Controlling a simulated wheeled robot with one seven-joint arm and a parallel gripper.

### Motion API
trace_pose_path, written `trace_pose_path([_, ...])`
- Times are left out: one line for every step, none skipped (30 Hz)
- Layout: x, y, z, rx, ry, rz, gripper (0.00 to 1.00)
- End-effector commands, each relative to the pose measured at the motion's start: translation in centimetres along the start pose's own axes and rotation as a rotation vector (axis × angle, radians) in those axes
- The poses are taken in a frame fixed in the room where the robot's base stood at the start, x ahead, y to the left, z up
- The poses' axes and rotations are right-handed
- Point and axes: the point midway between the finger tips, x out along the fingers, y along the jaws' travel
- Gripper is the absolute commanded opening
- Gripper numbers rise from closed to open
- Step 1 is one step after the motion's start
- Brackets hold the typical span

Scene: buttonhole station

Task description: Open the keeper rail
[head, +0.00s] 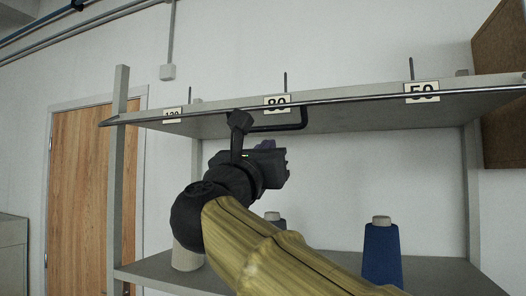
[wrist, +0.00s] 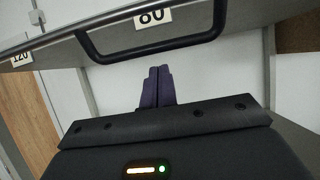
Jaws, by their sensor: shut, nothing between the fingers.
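The keeper rail (head: 350,99) is a thin dark bar along the front edge of the upper shelf. A black U-shaped handle (head: 290,127) hangs below it near the 80 label. The handle also shows in the wrist view (wrist: 150,51), with its crossbar in front of the fingers. My gripper (head: 266,146) is below the handle, partly hidden by my own wrist. In the wrist view its purple fingers (wrist: 157,72) are together, with nothing between them. The fingertips appear just under the crossbar and apart from it; the depth between them is hard to tell.
The upper shelf (head: 360,118) carries labels 120 (head: 172,116), 80 (head: 277,103) and 50 (head: 421,91). A shelf post (head: 116,190) rises at the left.

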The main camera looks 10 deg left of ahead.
Motion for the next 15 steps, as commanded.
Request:
trace_pose_path([-1.6, 0.0, 0.0, 0.004, -0.004, 0.005, 0.0])
trace_pose_path([-2.2, 0.0, 0.0, 0.005, -0.004, 0.005, 0.0])
trace_pose_path([-3.0, 0.1, 0.1, 0.005, -0.003, 0.005, 0.0])
trace_pose_path([-3.6, 0.1, 0.1, 0.005, -0.003, 0.006, 0.0])
trace_pose_path([-4.2, 0.1, 0.2, 0.006, -0.003, 0.006, 0.0])
trace_pose_path([-5.1, 0.2, 0.3, 0.006, -0.002, 0.008, 0.0])
trace_pose_path([-5.7, 0.3, 0.4, 0.007, -0.002, 0.011, 0.0])
trace_pose_path([-6.3, 0.3, 0.4, 0.008, -0.002, 0.012, 0.0])
trace_pose_path([-7.1, 0.4, 0.5, 0.009, -0.002, 0.014, 0.0])
trace_pose_path([-7.6, 0.5, 0.6, 0.01, -0.002, 0.016, 0.0])
trace_pose_path([-8.0, 0.5, 0.7, 0.011, -0.001, 0.016, 0.0])
trace_pose_path([-8.5, 0.5, 0.8, 0.01, -0.001, 0.018, 0.0])
trace_pose_path([-8.8, 0.5, 0.8, 0.01, -0.001, 0.017, 0.0])
trace_pose_path([-9.0, 0.5, 0.8, 0.009, -0.001, 0.016, 0.0])
trace_pose_path([-9.1, 0.4, 0.9, 0.008, -0.001, 0.014, 0.0])
